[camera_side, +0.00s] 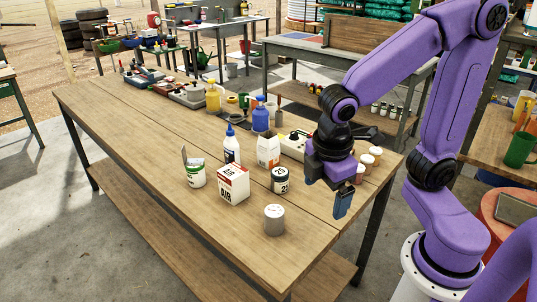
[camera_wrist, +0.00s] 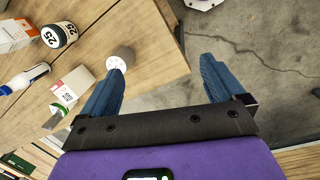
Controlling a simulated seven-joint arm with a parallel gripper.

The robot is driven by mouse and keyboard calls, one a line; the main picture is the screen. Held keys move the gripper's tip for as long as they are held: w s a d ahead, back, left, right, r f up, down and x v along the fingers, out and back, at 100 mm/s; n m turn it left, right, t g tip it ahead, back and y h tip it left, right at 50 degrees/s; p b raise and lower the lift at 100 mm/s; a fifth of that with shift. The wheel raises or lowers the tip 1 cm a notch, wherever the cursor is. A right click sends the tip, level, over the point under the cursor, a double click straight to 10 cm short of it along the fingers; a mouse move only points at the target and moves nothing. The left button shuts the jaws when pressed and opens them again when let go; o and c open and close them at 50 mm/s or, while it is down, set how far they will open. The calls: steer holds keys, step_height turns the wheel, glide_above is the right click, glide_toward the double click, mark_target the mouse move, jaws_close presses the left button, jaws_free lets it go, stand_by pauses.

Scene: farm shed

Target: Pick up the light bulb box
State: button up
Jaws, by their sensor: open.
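The light bulb box is a white carton with red print, marked "A19" as far as I can read. It stands upright on the wooden table in the side view (camera_side: 233,186), and part of it shows left of my fingers in the wrist view (camera_wrist: 75,84). My gripper (camera_side: 343,204) has blue fingers and hangs over the table's right edge, well to the right of the box and apart from it. In the wrist view my gripper (camera_wrist: 162,70) is open, with nothing between its fingers.
A grey can (camera_side: 274,220) and a jar marked "25" (camera_side: 280,180) stand right of the box. A green-labelled can (camera_side: 194,174) is to its left. A blue-topped bottle (camera_side: 232,147) and an orange-white carton (camera_side: 268,150) are behind. The table's front left (camera_side: 130,145) is clear.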

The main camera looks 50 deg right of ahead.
steer(key=w+a+n+h, duration=0.2)
steer(key=w+h, duration=0.1)
steer(key=w, duration=1.1)
steer(key=n+h, duration=0.1)
steer(key=h, duration=0.5)
glide_toward(269, 150)
steer(key=v, duration=0.3)
steer(key=s+f+v, duration=0.1)
steer(key=v, duration=0.2)
steer(key=a+v, duration=0.1)
steer(key=v, duration=0.3)
steer(key=shift+s+a+f, duration=0.15)
steer(key=shift+s+f, duration=0.05)
steer(key=shift+f, duration=0.1)
steer(key=shift+w+d+f+n+g+h, duration=0.15)
steer(key=shift+w+d+f+h, duration=0.7)
steer(key=shift+d, duration=2.85)
steer(key=shift+w+d+f+n+g+h, duration=0.15)
steer(key=shift+w+d+f, duration=0.85)
steer(key=shift+d+f, duration=2)
steer(key=shift+w+d+f+n+g+h, duration=0.15)
steer(key=shift+w+d+f+h, duration=0.5)
steer(key=shift+d, duration=3.7)
steer(key=shift+w+f+y, duration=0.2)
steer(key=shift+w+y, duration=0.05)
steer(key=shift+w, duration=0.05)
steer(key=c, duration=1.3)
